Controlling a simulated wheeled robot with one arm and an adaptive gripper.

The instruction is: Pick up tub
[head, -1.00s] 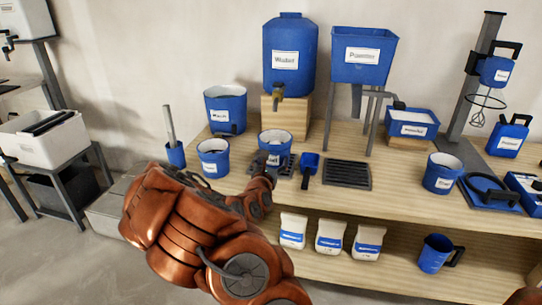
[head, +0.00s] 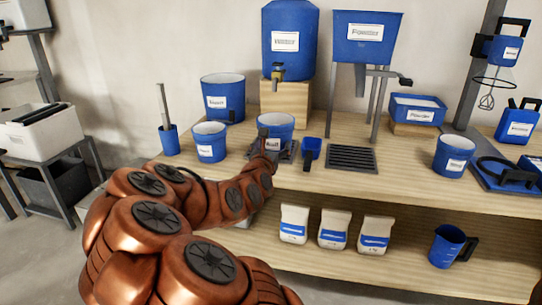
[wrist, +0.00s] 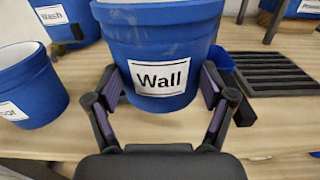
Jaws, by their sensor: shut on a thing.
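The blue tub (wrist: 160,40) labelled "Wall" fills the upper middle of the wrist view, upright, with its rim cut off at the top. My gripper (wrist: 160,88) has one finger on each side of it, shut on its lower body. In the head view the tub (head: 277,123) shows a pale inside, at the dark grate on the bench. My gripper (head: 264,143) reaches it from the front and partly hides its label. I cannot tell whether its base is clear of the grate.
A blue tub (head: 209,143) and the "Wash" bucket (head: 222,98) stand to the left. A small blue scoop (head: 312,149) and a dark grate (head: 352,158) lie to the right. The water barrel (head: 290,40) stands behind on a wooden block (head: 285,100).

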